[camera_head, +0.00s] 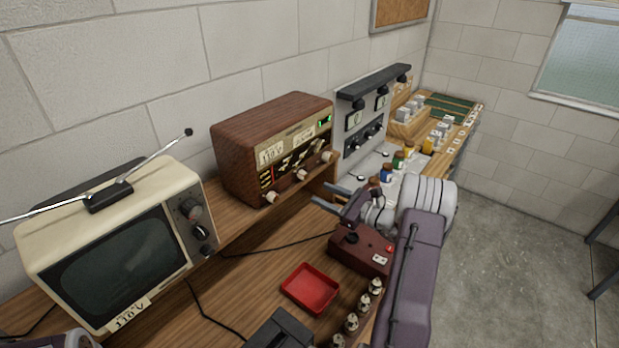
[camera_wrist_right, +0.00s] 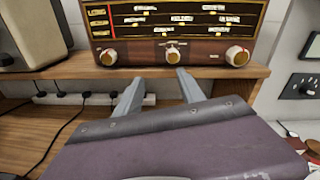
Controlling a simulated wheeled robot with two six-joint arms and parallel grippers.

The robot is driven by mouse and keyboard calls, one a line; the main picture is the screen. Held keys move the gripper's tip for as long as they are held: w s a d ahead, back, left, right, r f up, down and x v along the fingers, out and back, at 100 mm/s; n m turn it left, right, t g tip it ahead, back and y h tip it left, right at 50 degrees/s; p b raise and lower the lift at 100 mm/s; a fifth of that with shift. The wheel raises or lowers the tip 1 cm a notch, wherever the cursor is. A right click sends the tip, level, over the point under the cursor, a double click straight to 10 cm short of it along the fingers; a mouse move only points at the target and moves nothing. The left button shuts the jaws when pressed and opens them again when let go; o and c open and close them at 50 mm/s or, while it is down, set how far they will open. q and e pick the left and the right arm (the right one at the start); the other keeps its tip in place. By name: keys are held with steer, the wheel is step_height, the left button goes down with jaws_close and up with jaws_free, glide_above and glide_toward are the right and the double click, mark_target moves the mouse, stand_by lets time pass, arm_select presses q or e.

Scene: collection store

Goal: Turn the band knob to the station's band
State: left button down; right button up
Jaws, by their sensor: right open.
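The brown wooden radio (camera_head: 268,140) stands on the raised shelf, with a dark dial (camera_wrist_right: 176,18) and three cream-and-brown knobs along its lower front. In the right wrist view these are the left knob (camera_wrist_right: 109,56), middle knob (camera_wrist_right: 173,54) and right knob (camera_wrist_right: 237,56); the frames do not clearly tell which is the band knob. A red pointer line (camera_wrist_right: 111,20) is at the dial's left; its lettering is too small to read surely. My right gripper (camera_head: 322,194) is open and empty, in front of and below the knobs, its fingers (camera_wrist_right: 160,76) apart and touching none.
A cream television (camera_head: 115,240) with antenna stands left. A red tray (camera_head: 310,289), a maroon box with a black knob (camera_head: 362,250) and several valves (camera_head: 364,304) are on the bench. A grey meter panel (camera_head: 366,115) is right of the radio. Cables run beneath the shelf.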

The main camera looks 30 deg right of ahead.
mark_target(306, 177)
steer(key=shift+m+t+h, duration=0.4)
steer(key=shift+m+t, duration=0.1)
steer(key=shift+t, duration=0.1)
steer(key=w+p, duration=0.1)
steer(key=w, duration=0.1)
steer(key=w+p, duration=0.1)
steer(key=w, duration=0.2)
steer(key=w+r+p, duration=0.1)
steer(key=w, duration=0.1)
steer(key=shift+w+a, duration=0.2)
steer(key=shift+a, duration=0.05)
steer(key=shift+w+a, duration=0.25)
steer(key=shift+w, duration=0.25)
jaws_close()
